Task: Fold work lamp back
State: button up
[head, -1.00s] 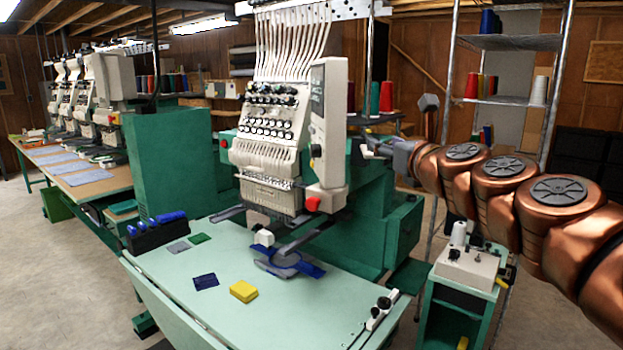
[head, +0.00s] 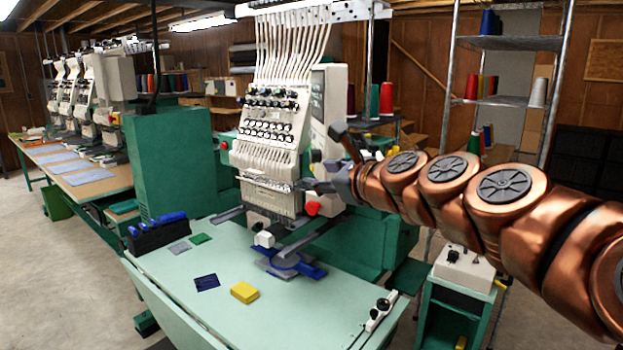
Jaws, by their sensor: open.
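The work lamp is hard to single out. A small white block (head: 265,238) below the embroidery head may be its head, beside a slanted grey bar (head: 305,240) over the table; I cannot tell for sure. The white multi-needle embroidery machine head (head: 268,150) stands above the green table. My gripper (head: 312,183) is open and points left at the lower right side of the machine head, above the red knob (head: 311,208). Its fingers look small and partly blend with the machine, and I cannot tell if they touch it. Nothing shows held in it.
The pale green table (head: 225,265) carries a yellow block (head: 244,292), a dark blue patch (head: 206,283), a blue hooped piece (head: 290,263) and a black bin (head: 156,237). A wire shelf (head: 510,43) stands behind my arm.

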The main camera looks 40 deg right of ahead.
jog(key=shift+w+a+f+n+g+y, duration=0.15)
jog(key=shift+a+f+n+y, duration=0.1)
jog(key=shift+a+n, duration=0.3)
jog(key=shift+w+a+f+n+g+y, duration=0.15)
jog(key=shift+a+f+n+y, duration=0.15)
jog(key=shift+a, duration=0.4)
